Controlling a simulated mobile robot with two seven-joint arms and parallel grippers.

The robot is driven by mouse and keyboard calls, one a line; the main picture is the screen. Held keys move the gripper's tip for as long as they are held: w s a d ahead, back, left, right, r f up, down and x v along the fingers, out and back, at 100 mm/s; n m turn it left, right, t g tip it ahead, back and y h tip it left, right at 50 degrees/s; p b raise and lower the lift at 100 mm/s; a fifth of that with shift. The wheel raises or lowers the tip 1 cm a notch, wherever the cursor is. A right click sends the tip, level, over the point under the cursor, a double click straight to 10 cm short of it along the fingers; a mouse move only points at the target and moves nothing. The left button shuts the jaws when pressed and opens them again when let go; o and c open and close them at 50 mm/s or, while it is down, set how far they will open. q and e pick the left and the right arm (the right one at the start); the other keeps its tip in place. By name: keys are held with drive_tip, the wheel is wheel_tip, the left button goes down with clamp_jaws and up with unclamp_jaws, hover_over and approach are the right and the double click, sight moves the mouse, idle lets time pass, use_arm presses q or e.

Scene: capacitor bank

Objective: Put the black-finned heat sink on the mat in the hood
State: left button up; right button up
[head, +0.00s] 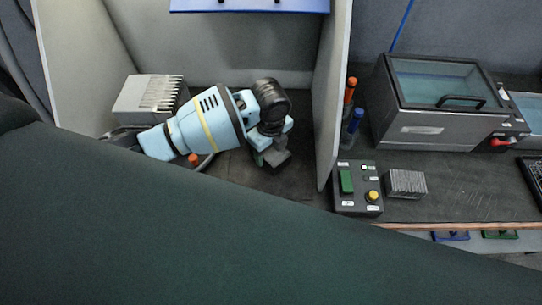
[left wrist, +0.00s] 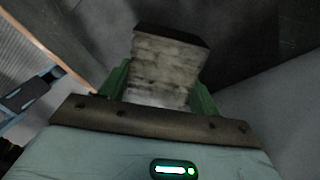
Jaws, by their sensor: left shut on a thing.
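My left gripper (head: 262,156) is inside the walled hood, near its right wall, pointing down. Its green fingers are shut on a block that I take for the black-finned heat sink (head: 278,154). In the left wrist view the heat sink (left wrist: 168,68) sits between both fingers, with a mottled grey face and a dark far edge. The dark mat (head: 292,186) shows below and to the right of the gripper. I cannot tell whether the heat sink touches it. My right gripper is not in view.
A grey finned block (head: 148,94) stands at the hood's left. The hood's right wall (head: 331,95) is close to my gripper. Beyond it are a control box (head: 357,188), another finned block (head: 405,184) and a lidded tank (head: 435,100). A dark surface hides the lower left.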

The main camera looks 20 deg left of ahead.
sight(270, 159)
use_arm(q)
drive_tip(key=shift+w+f, duration=0.1)
drive_tip(key=shift+f, duration=0.5)
wheel_tip(270, 159, down, 3)
drive_tip(key=shift+f, duration=0.2)
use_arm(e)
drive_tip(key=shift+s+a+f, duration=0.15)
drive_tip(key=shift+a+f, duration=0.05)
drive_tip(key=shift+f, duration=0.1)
use_arm(q)
drive_tip(key=shift+f+b, duration=0.15)
drive_tip(key=shift+b, duration=0.15)
drive_tip(key=o, duration=1.2)
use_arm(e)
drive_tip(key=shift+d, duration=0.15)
use_arm(q)
wheel_tip(270, 159, up, 11)
drive_tip(key=shift+r+p, duration=0.2)
drive_tip(key=shift+p, duration=0.55)
drive_tip(key=shift+r, duration=0.45)
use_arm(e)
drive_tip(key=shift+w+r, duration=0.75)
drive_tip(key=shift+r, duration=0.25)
